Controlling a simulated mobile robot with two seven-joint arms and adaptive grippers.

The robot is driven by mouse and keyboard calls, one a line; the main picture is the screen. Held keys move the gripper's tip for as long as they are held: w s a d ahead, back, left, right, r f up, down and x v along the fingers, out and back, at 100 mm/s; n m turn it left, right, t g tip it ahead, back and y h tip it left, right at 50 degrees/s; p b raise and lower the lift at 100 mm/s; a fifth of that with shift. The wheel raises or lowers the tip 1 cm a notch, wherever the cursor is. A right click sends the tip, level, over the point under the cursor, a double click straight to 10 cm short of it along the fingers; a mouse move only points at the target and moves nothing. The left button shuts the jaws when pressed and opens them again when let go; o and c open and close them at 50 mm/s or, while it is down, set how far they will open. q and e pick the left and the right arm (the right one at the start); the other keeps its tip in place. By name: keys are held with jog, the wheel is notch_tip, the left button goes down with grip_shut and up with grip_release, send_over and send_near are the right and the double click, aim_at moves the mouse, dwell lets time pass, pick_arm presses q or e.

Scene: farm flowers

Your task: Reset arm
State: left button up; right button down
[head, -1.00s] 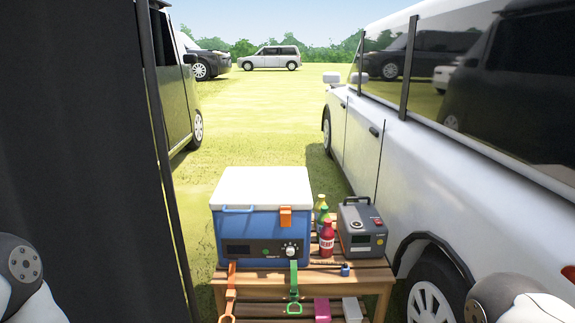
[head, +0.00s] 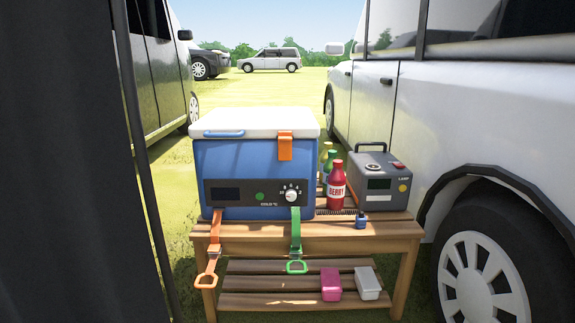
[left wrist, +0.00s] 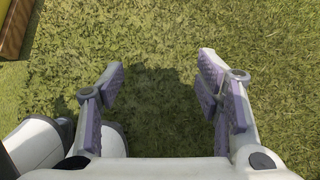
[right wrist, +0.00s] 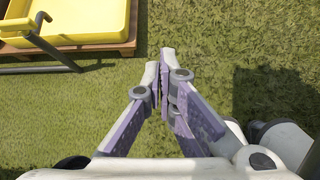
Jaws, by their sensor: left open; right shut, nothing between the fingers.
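My left gripper (left wrist: 160,90) is open and empty above the grass in the left wrist view. Its two purple-padded fingers stand wide apart. My right gripper (right wrist: 162,75) is shut with nothing between its fingers, also above grass, in the right wrist view. Neither arm shows in the head view now. A blue cooler (head: 255,170) with a white lid and an orange latch stands on a slatted wooden table (head: 340,230) ahead. Orange and green straps hang from its front.
Bottles, including a red one (head: 336,186), and a grey power box (head: 383,180) stand right of the cooler. Pink (head: 331,284) and white (head: 368,283) boxes lie on the lower shelf. A white vehicle (head: 480,130) flanks the right. A yellow tray (right wrist: 75,25) shows in the right wrist view.

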pick_arm(q)
jog(key=w+r+t+p, duration=0.3)
jog(key=w+r+p, duration=0.5)
jog(key=r+p, duration=0.6)
jog(key=w+r+t+p, duration=0.4)
jog(key=w+r+p, duration=0.5)
jog(key=r+p, duration=0.5)
jog(key=p, duration=0.5)
jog(key=shift+p, duration=0.4)
pick_arm(e)
jog(key=w+r+t, duration=0.3)
jog(key=w+r, duration=0.5)
jog(key=r, duration=0.6)
jog(key=w+r+t, duration=0.3)
jog(key=w+r, duration=0.6)
jog(key=r, duration=0.5)
jog(key=shift+t, duration=0.4)
